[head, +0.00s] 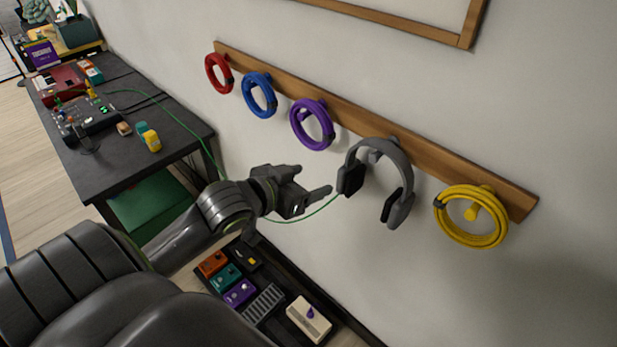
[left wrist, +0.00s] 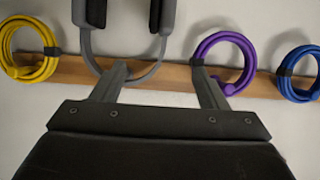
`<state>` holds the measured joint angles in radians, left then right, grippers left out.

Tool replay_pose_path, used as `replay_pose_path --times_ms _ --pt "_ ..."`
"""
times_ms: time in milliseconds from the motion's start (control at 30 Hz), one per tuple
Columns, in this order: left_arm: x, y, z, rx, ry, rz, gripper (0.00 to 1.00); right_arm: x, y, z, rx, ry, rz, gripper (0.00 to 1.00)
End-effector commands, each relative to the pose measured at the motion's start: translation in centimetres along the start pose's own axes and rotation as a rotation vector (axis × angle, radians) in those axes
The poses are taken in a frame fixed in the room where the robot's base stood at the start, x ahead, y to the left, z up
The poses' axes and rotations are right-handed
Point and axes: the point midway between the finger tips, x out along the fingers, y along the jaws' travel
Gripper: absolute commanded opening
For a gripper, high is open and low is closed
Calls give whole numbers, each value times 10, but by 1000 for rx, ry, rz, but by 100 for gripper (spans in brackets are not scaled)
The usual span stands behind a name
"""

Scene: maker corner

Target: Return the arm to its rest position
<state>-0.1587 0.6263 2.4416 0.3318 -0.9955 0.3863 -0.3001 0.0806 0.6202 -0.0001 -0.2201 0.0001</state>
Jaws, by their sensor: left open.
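My left gripper (head: 308,192) is open and empty in the head view, with its fingers pointing right toward the wall. It is in front of and below the wall rail, a little left of the grey headphones (head: 400,170), which hang on the rail. In the left wrist view the two fingers (left wrist: 160,88) stand wide apart with nothing between them. The headphones show there at the top (left wrist: 84,38), beyond the finger on the left. I cannot tell the exact gap between the fingers and the headphones. My right gripper is not in view.
A wooden rail (head: 345,118) holds red (head: 211,80), blue (head: 250,102), purple (head: 296,132) and yellow (head: 470,242) cable coils. A dark desk (head: 100,172) with gear stands at the left. A pedalboard (head: 277,322) lies below my arm. A green cable passes behind my gripper.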

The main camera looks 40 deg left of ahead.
Motion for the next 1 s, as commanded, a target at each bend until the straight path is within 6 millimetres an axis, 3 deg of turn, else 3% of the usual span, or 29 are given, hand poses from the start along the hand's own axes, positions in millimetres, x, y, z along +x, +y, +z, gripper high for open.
replay_pose_path --times_ms 300,467,567,700,867,1000 --pt "-1 -2 2 -2 -4 -4 67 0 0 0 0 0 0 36" --pt "21 -21 31 -30 -45 -47 67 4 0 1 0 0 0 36" --pt "43 -43 68 -57 -96 -96 67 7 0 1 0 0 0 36" --pt "71 -72 136 -89 -183 -166 67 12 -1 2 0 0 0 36" --pt "88 -96 222 -112 -293 -232 67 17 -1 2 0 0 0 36" --pt "92 -106 303 -125 -398 -275 67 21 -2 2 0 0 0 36"
